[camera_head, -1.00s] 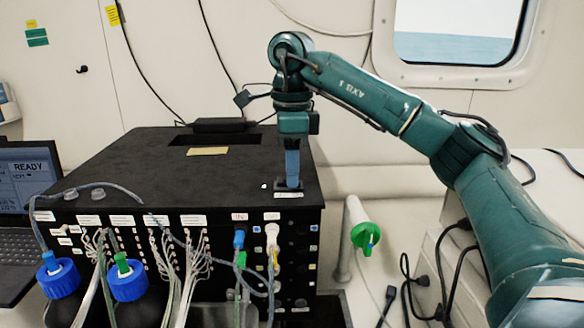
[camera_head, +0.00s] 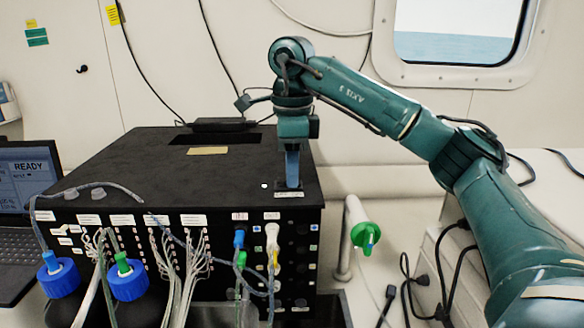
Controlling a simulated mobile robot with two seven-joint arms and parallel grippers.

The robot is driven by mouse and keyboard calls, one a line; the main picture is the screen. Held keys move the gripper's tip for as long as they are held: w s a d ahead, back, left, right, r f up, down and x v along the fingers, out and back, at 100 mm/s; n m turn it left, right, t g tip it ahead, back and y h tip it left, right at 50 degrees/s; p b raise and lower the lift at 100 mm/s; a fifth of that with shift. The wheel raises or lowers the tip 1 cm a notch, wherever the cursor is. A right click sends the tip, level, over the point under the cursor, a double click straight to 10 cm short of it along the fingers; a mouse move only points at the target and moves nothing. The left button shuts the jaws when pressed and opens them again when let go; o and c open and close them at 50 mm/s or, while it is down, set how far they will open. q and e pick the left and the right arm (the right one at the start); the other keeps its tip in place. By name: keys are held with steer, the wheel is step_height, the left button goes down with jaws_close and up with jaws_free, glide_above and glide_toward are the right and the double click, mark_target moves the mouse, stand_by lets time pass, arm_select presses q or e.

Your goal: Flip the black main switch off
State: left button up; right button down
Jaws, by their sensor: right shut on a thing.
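The black main switch sits on the top of the black box (camera_head: 120,165), near its front right corner, on a small dark plate with a white label (camera_head: 289,194). My right gripper (camera_head: 291,184) points straight down onto that spot with its blue fingers. The fingers are shut on the switch and hide it, so I cannot tell which way its lever is tilted. My left gripper does not show.
Blue-capped bottles (camera_head: 129,280) and many thin tubes stand before the box's front. A laptop (camera_head: 28,195) reading READY is at the left. A white tube with a green cap (camera_head: 365,237) stands right of the box. Black cables hang behind.

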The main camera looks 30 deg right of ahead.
steer(key=shift+a, duration=0.1)
steer(key=shift+w+a+g+h, duration=0.15)
steer(key=shift+g+h, duration=0.15)
steer(key=shift+h, duration=0.2)
steer(key=shift+a+g+h, duration=0.15)
steer(key=shift+g+h, duration=0.25)
steer(key=shift+h, duration=0.3)
steer(key=c, duration=1.2)
jaws_free()
steer(key=shift+c, duration=0.2)
